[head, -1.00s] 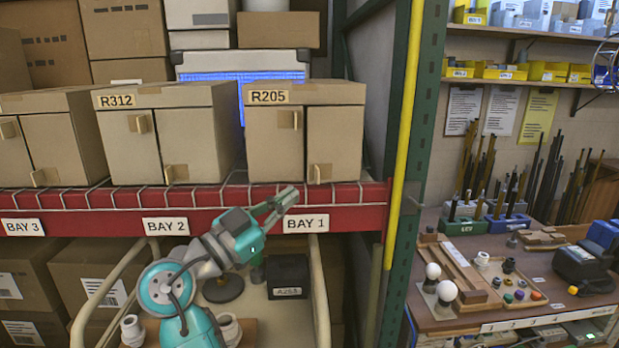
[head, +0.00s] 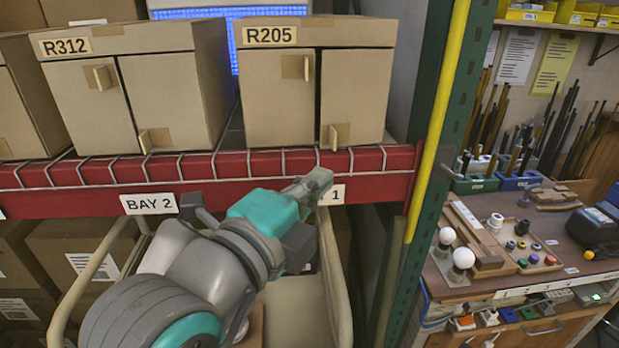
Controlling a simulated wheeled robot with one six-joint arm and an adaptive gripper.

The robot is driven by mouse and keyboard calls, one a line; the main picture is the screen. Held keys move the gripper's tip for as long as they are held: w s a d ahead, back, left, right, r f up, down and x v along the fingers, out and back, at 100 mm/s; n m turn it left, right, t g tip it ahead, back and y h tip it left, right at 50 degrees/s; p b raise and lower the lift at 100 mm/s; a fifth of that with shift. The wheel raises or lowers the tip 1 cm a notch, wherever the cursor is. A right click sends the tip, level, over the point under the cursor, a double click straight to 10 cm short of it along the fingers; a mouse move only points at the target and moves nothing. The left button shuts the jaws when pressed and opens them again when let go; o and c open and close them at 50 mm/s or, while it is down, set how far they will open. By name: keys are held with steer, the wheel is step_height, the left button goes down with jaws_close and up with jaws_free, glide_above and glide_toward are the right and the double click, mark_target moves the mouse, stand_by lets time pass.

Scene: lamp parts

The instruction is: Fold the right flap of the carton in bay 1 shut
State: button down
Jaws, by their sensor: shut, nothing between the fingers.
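The carton labelled R205 (head: 268,35) stands on the red-fronted shelf above the BAY 1 sign (head: 337,194). Its front has a left flap (head: 275,100) with a tab near the top and a right flap (head: 355,90) with a small tab (head: 335,135) low on its left edge. A thin dark gap runs between the flaps. Both look nearly flush with the front; I cannot tell whether the right one is fully shut. My gripper (head: 320,182) is shut and empty, in front of the red beam, below the right flap and apart from it. It covers part of the BAY 1 sign.
The carton R312 (head: 140,85) stands to the left on the same shelf. The red beam (head: 250,178) runs under the cartons. A green post with a yellow guard (head: 440,120) stands to the right. A workbench (head: 500,275) with small parts lies beyond it.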

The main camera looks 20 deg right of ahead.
mark_target(331, 135)
steer(key=w+d, duration=0.5)
steer(key=w, duration=0.4)
steer(key=shift+d, duration=0.25)
steer(key=shift+w+a, duration=0.25)
steer(key=shift+w, duration=0.4)
steer(key=shift+w+a, duration=0.2)
steer(key=shift+w, duration=0.45)
steer(key=shift+s, duration=0.1)
